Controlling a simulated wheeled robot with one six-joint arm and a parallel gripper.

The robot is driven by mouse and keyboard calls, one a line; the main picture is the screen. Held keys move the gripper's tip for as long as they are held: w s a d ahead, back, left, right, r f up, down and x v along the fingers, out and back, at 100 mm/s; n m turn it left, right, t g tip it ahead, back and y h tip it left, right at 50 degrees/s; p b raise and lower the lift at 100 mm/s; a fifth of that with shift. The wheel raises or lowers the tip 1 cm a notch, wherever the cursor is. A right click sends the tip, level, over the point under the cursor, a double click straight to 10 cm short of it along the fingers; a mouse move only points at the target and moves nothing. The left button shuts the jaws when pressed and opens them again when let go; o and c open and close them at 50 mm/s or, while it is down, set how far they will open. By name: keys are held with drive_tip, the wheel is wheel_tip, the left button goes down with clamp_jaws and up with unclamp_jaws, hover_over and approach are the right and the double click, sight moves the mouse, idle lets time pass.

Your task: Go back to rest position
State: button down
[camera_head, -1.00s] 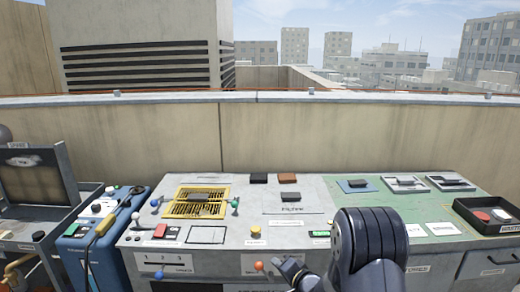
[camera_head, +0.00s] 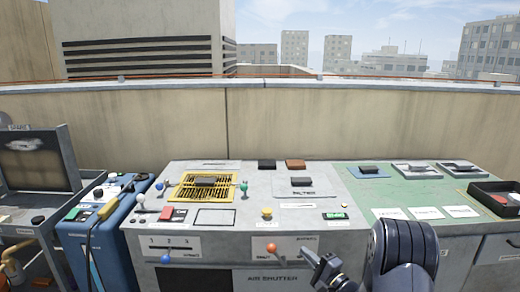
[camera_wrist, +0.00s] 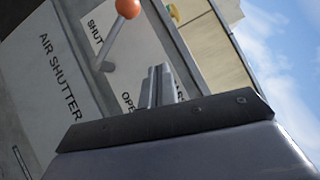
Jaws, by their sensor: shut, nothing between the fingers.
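My gripper (camera_head: 330,272) is low in front of the console's front face in the head view, just right of the orange-knobbed lever (camera_head: 271,248). In the wrist view the fingers of my gripper (camera_wrist: 160,85) are together with nothing between them. The orange knob (camera_wrist: 128,8) and its metal stem show at the top, apart from the fingers, on a white plate with partly hidden lettering. The words "AIR SHUTTER" (camera_wrist: 60,75) stand on the grey panel to the left. The dark arm link at the lower right of the head view is mine.
The grey console (camera_head: 250,220) carries a yellow grille (camera_head: 207,187), a yellow button (camera_head: 267,213) and small blocks. A green worktop (camera_head: 430,190) with a black tray (camera_head: 497,197) lies right. A blue unit (camera_head: 100,235) stands left. A concrete wall (camera_head: 300,125) runs behind.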

drive_tip(key=s+d+f+m+t, duration=0.1)
drive_tip(key=s+d+f+m, duration=0.1)
drive_tip(key=d, duration=0.4)
wheel_tip(320, 180, down, 2)
drive_tip(key=shift+s+d+f+m+t+b, duration=0.1)
drive_tip(key=shift+s+d+m+t+b, duration=0.25)
drive_tip(key=shift+s, duration=0.25)
drive_tip(key=shift+a, duration=0.15)
